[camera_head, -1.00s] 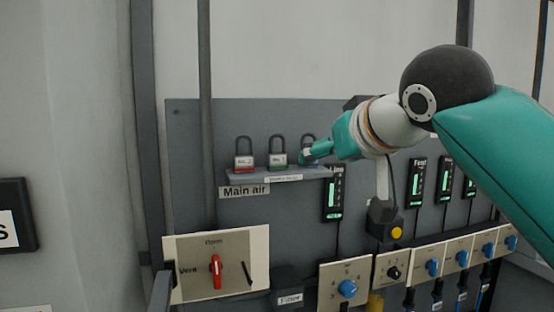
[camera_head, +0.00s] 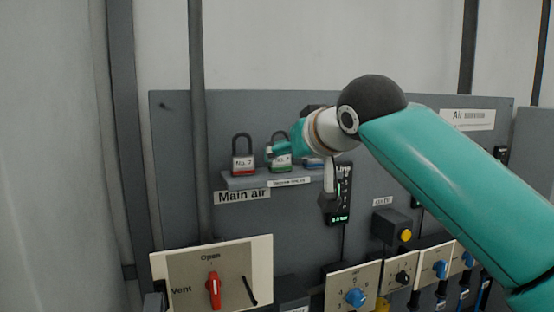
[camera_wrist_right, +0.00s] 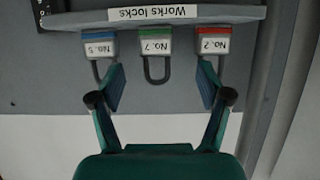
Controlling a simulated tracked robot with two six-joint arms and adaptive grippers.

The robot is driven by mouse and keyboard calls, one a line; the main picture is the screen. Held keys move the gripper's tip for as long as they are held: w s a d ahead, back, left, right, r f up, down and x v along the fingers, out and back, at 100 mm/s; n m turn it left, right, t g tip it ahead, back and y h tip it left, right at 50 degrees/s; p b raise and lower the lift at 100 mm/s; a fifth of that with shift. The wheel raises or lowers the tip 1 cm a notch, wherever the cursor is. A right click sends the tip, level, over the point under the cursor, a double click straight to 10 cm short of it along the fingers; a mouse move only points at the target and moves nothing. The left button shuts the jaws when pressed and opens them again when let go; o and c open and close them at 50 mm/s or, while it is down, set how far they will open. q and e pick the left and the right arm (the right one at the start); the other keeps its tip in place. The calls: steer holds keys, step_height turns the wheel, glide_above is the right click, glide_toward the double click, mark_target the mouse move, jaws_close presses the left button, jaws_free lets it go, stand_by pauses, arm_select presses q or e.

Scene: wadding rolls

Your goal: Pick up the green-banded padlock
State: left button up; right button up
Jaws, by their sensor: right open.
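The green-banded padlock (camera_head: 281,168) stands upright on a small shelf (camera_head: 235,182), between a red-banded padlock (camera_head: 243,164) and a blue-banded one (camera_head: 314,163). My right gripper (camera_head: 272,150) is in front of the green-banded padlock and hides part of it. In the right wrist view, which is upside down, my right gripper (camera_wrist_right: 161,78) is open. Its fingers lie to either side of the shackle of the green-banded padlock (camera_wrist_right: 154,43), marked No. 7, with a gap on both sides. The fingertips come close to the red-banded (camera_wrist_right: 211,44) and blue-banded (camera_wrist_right: 99,46) padlocks. My left gripper is out of view.
The shelf is fixed to a grey panel (camera_head: 180,200). Below are a valve plate with a red handle (camera_head: 214,290) and plates with blue knobs (camera_head: 355,297). A vertical pipe (camera_head: 198,120) runs left of the padlocks. The wall above the panel is bare.

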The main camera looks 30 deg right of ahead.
mark_target(282, 159)
steer(key=x, duration=0.3)
steer(key=shift+w+d, duration=0.15)
steer(key=shift+d, duration=0.05)
steer(key=p+x, duration=0.1)
steer(key=x, duration=0.4)
steer(key=shift+d+f+p, duration=0.1)
steer(key=shift+f+p, duration=0.1)
steer(key=shift+p, duration=0.1)
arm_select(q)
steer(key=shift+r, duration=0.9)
arm_select(e)
steer(key=c, duration=1.4)
steer(key=shift+o, duration=0.2)
steer(key=shift+r, duration=0.1)
